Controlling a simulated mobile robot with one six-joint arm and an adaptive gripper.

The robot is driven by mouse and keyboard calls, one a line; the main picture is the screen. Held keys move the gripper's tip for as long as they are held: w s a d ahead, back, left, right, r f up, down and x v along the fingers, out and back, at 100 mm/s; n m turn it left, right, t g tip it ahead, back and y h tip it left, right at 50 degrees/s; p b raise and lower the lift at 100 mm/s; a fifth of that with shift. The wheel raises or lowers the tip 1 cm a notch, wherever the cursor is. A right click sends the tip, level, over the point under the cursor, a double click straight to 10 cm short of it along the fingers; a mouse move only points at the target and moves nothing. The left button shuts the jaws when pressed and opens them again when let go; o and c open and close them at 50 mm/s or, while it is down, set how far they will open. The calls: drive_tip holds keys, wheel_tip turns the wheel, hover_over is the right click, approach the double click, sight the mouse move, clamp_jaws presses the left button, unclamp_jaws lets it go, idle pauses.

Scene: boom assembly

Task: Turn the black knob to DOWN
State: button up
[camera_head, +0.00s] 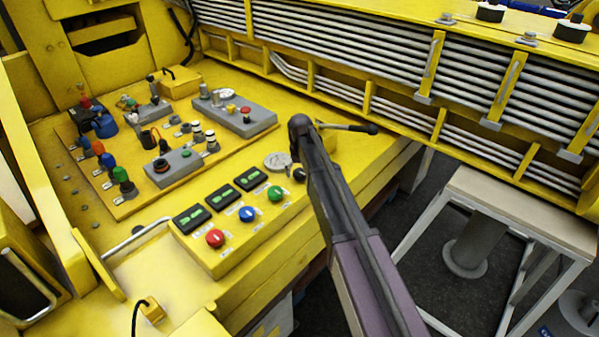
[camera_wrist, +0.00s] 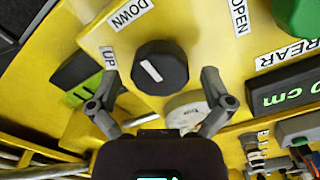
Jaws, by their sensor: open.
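The black knob (camera_wrist: 172,62) sits on the yellow panel in the middle of the wrist view. A white mark on it slants toward the upper left, roughly between the UP label (camera_wrist: 109,59) and the DOWN label (camera_wrist: 131,13); I cannot tell which setting it is at. My gripper (camera_wrist: 160,78) is open, one finger at the knob's lower left and one at its lower right, with visible gaps and nothing held. In the head view the black knob (camera_head: 299,174) shows just left of my arm. My fingers are hidden in that view.
Close to the knob are a round gauge (camera_head: 277,160), a green button (camera_head: 275,194) and black displays (camera_head: 251,178). A blue button (camera_head: 247,214) and red button (camera_head: 215,238) lie further left. A grey box with switches (camera_head: 232,115) stands behind.

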sight(300, 172)
drive_tip(key=n, duration=0.4)
drive_tip(key=shift+n, duration=0.3)
drive_tip(key=n, duration=0.4)
wheel_tip(300, 172, up, 14)
drive_tip(key=p, duration=1.4)
drive_tip(key=s+d+f+m+b, duration=0.5)
drive_tip(key=s+d+f+b, duration=0.1)
drive_tip(key=s+d, duration=0.4)
drive_tip(key=s+d+f+m+b, duration=0.6)
drive_tip(key=s+d, duration=0.5)
drive_tip(key=s, duration=0.1)
drive_tip(key=shift+a, duration=0.1)
idle(0.4)
drive_tip(key=s, duration=0.1)
drive_tip(key=s+d+m, duration=0.2)
drive_tip(key=s, duration=0.1)
drive_tip(key=shift+f, duration=0.1)
